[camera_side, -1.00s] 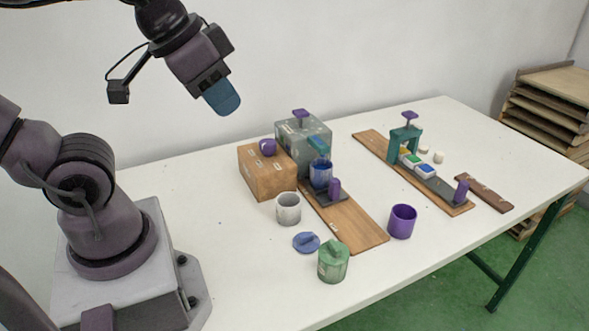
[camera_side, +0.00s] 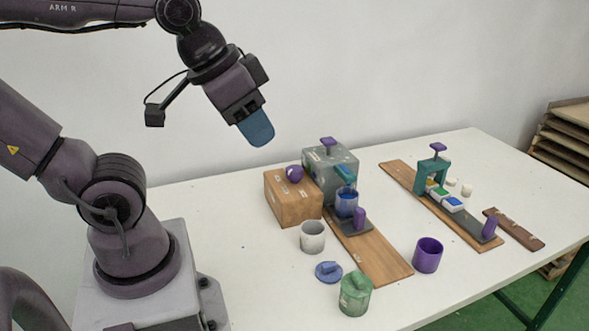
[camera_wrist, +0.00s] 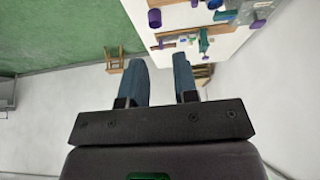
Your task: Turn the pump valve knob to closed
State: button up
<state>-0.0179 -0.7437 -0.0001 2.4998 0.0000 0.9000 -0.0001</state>
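My gripper (camera_side: 256,128) hangs high in the air to the left of the pump, well apart from everything on the table. In the wrist view my gripper (camera_wrist: 160,68) has its two blue fingers apart with nothing between them. A grey-green pump box (camera_side: 318,170) with a teal spout stands at the table's back, with a purple T-handle (camera_side: 328,142) on top. A round purple knob (camera_side: 294,173) sits on the wooden box (camera_side: 290,200) against the pump's left side. I cannot tell its setting. A jar with blue content (camera_side: 346,203) stands under the spout.
In front are a white-grey cup (camera_side: 312,236), a blue lid (camera_side: 328,271), a green lidded jar (camera_side: 355,295) and a purple cup (camera_side: 428,255). A teal press (camera_side: 432,172) with small paint trays stands to the right. The table's left part is clear.

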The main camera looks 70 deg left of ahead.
jog(key=o, duration=0.7)
jog(key=a+f, duration=0.1)
jog(key=w+a+f+n+g, duration=0.1)
jog(key=shift+w+a+g+y, duration=0.25)
jog(key=shift+a+g+y, duration=0.05)
jog(key=shift+o, duration=0.4)
jog(key=w+a+f+n+g, duration=0.1)
jog(key=w+a+f+g, duration=0.2)
jog(key=w+a, duration=0.4)
jog(key=a+f, duration=0.1)
jog(key=a, duration=0.2)
jog(key=shift+w, duration=0.15)
jog(key=m+g, duration=0.1)
jog(key=m, duration=0.4)
send_near(294, 168)
notch_tip(294, 168, down, 10)
jog(key=shift+a+f, duration=0.1)
jog(key=c, duration=0.9)
